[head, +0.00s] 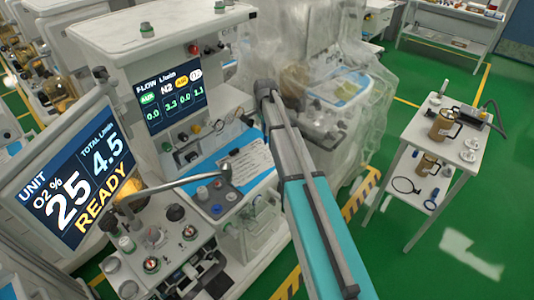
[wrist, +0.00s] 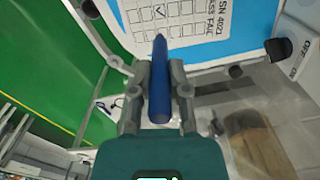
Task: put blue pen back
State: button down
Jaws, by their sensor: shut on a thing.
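The blue pen (wrist: 159,98) is between the two grey fingers of my gripper (wrist: 159,68) in the wrist view. The gripper is shut on it. The pen's narrow end points up the picture, over the lower edge of a white printed sheet (wrist: 195,15) with a grid of boxes and one check mark. I cannot tell whether the pen touches the sheet. In the head view a printed sheet (head: 246,163) lies on the blue work surface of the machine. The pen and my fingertips cannot be made out there; my arm crosses the middle of the view.
The anaesthesia machine (head: 135,45) with its flow screen stands behind the work surface. A monitor (head: 68,175) and a knob panel (head: 165,240) are at the left. A plastic-draped machine (head: 335,85) is behind my arm. A white side table (head: 415,135) stands right, with green floor around it.

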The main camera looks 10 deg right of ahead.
jog(key=s+d+f+b, duration=0.1)
jog(key=s, duration=1.2)
jog(key=s+d+f+b, duration=0.2)
jog(key=s, duration=1.1)
jog(key=shift+s, duration=0.35)
jog(key=shift+f, duration=0.1)
jog(key=w+d+f+b, duration=0.1)
jog(key=w+f+b, duration=0.8)
jog(key=w, duration=0.4)
jog(key=shift+d, duration=0.15)
jog(key=shift+w, duration=0.1)
jog(key=shift+w+f+b, duration=0.2)
jog(key=shift+f+b, duration=0.8)
jog(key=shift+b, duration=0.05)
jog(key=shift+w+f+b, duration=0.2)
jog(key=shift+f+b, duration=0.8)
jog(key=shift+b, duration=0.05)
